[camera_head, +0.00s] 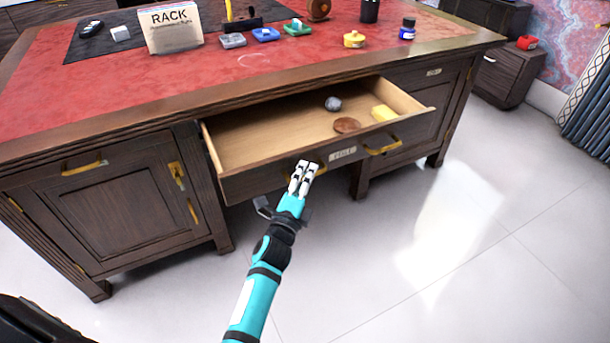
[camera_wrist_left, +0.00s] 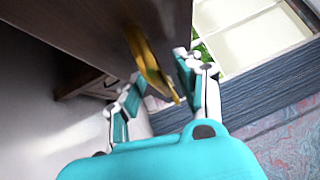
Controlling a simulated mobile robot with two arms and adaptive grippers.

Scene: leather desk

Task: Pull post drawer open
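The wide dark wood drawer (camera_head: 265,180) in the middle of the desk is pulled well out, its pale inside showing. Its front has a small label (camera_head: 343,154) that I cannot read clearly and two brass handles. My left gripper (camera_head: 303,172) is at the left handle (camera_head: 320,168). In the left wrist view this brass handle (camera_wrist_left: 148,62) lies between the fingers of my left gripper (camera_wrist_left: 162,75). The fingers stand apart, with gaps beside the handle. My right gripper is not in view.
In the drawer are a grey ball (camera_head: 333,104), a brown round piece (camera_head: 347,125) and a yellow block (camera_head: 384,113). A rack box (camera_head: 172,30) and several small items stand on the red desktop (camera_head: 110,93). The floor (camera_head: 440,260) in front is clear.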

